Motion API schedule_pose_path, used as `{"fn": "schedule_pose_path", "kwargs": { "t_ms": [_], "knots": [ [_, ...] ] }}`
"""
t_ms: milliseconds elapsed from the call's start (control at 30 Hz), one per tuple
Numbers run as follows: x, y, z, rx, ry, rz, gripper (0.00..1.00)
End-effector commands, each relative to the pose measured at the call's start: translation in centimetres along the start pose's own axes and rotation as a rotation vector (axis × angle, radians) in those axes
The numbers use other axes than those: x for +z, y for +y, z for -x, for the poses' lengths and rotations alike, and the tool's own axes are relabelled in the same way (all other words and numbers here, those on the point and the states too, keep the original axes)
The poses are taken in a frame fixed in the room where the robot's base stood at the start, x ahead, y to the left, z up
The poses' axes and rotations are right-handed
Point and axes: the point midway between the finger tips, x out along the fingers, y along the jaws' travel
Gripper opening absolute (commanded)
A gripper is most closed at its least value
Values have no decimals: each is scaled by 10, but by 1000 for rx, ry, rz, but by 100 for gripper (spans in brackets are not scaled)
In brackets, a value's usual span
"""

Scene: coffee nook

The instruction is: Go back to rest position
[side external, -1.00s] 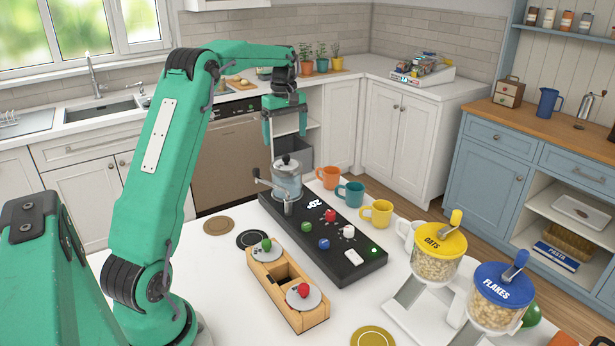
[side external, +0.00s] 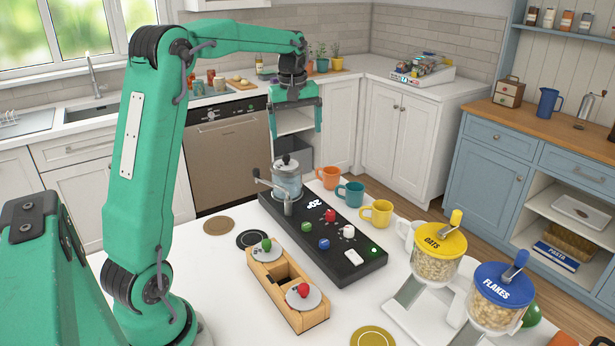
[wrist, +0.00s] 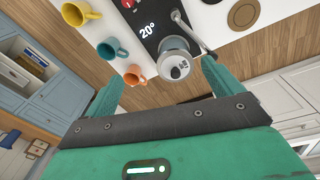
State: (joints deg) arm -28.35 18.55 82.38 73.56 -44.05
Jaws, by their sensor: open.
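My green gripper (side external: 295,118) hangs open and empty in the side view, its two fingers pointing down. It is above and behind the far end of the black machine (side external: 345,262) on the white table. The machine's display reads 20° in the wrist view.
Orange, teal and yellow mugs (side external: 350,193) stand along the machine's right side. A wooden holder (side external: 290,300) with two knobbed lids sits in front. The oats dispenser (side external: 438,258) and flakes dispenser (side external: 500,297) stand at the right. The air around my gripper is clear.

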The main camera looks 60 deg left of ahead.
Motion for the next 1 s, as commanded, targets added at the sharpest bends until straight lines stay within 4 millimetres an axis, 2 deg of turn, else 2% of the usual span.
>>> {"fn": "schedule_pose_path", "kwargs": {
  "t_ms": [33,200,500,767,1000],
  "knots": [
    [14,0,8,13,10,-45,91],
    [55,-4,26,48,41,-193,91],
    [124,-22,46,111,99,-453,91],
    [179,-47,50,163,154,-676,91],
    [224,-75,45,211,210,-879,91]
  ]
}}
